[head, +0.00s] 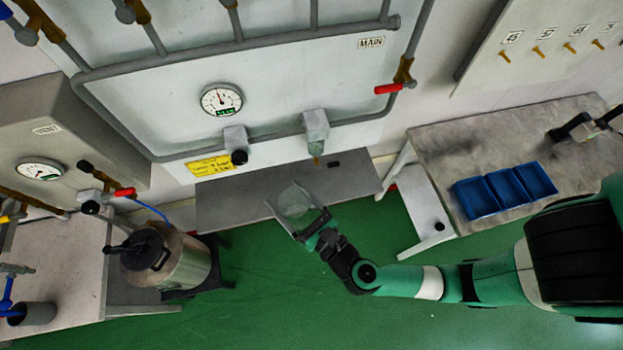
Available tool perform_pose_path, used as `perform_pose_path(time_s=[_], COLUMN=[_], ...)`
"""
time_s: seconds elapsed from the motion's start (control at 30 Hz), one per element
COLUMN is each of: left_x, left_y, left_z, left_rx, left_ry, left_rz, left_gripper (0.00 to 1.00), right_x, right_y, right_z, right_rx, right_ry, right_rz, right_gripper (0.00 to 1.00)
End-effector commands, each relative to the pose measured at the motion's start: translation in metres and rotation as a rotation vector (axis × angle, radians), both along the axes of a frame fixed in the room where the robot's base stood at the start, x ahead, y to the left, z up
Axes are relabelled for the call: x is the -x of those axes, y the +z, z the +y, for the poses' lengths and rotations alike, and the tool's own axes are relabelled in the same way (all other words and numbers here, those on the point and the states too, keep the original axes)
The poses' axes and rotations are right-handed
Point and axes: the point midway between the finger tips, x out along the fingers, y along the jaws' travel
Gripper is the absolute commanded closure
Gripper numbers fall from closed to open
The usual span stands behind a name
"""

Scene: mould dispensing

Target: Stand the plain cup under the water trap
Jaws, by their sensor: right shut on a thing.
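My right gripper (305,227) is shut on a pale, see-through cup (294,201), which I take for the plain cup. It holds the cup over the front part of a grey shelf (231,202) below the wall panel. A grey block with a brass tip (315,128) hangs from the pipe, above and slightly right of the cup; it looks like the water trap. The cup is apart from it, lower and nearer to me. Whether the cup touches the shelf I cannot tell. My left gripper is not in view.
A second grey block with a black end (236,143) hangs left of the first. A small dark piece (334,164) lies at the shelf's back. A metal pot (168,257) stands left. Blue trays (476,198) sit on the right table. The shelf's left half is clear.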

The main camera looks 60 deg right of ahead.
Motion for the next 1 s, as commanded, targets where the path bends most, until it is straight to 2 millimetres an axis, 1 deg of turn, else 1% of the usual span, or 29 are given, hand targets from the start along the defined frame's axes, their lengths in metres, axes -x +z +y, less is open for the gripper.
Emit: perform_pose_path(time_s=[0.03, 0.27, 0.3, 0.37, 0.47, 0.5, 0.57, 0.6, 0.67, 0.7, 0.77, 0.8, 0.9, 1.0], left_x=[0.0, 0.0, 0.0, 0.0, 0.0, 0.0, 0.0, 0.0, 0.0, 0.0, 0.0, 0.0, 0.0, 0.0], left_y=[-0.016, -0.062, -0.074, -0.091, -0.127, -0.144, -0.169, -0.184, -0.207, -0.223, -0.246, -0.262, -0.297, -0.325], left_z=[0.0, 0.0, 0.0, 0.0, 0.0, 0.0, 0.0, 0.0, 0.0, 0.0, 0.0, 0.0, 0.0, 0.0], left_rx=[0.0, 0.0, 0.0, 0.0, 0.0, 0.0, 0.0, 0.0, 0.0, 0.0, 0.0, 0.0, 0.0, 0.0], left_ry=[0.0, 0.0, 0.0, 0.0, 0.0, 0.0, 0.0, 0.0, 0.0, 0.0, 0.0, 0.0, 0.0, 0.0], left_rz=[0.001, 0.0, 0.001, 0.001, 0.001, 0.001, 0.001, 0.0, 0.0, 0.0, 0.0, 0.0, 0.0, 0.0], left_gripper=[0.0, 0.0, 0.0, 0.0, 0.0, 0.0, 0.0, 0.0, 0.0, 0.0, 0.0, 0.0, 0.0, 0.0], right_x=[0.0, 0.001, 0.002, 0.003, 0.005, 0.006, 0.008, 0.01, 0.012, 0.014, 0.017, 0.019, 0.024, 0.028], right_y=[-0.018, -0.073, -0.086, -0.106, -0.147, -0.166, -0.193, -0.211, -0.237, -0.254, -0.279, -0.295, -0.333, -0.362], right_z=[-0.004, -0.027, -0.032, -0.04, -0.056, -0.063, -0.074, -0.081, -0.092, -0.099, -0.11, -0.116, -0.132, -0.145], right_rx=[0.002, 0.002, 0.001, 0.001, 0.001, 0.001, 0.002, 0.001, 0.002, 0.001, 0.001, 0.002, 0.0, -0.001], right_ry=[-0.015, -0.087, -0.102, -0.127, -0.176, -0.198, -0.231, -0.253, -0.285, -0.306, -0.337, -0.357, -0.404, -0.442], right_rz=[0.001, 0.0, 0.0, 0.0, 0.0, 0.0, 0.0, 0.0, 0.001, 0.0, 0.0, 0.0, -0.001, -0.001], right_gripper=[0.79, 0.79, 0.79, 0.79, 0.79, 0.79, 0.79, 0.79, 0.79, 0.79, 0.79, 0.79, 0.79, 0.79])
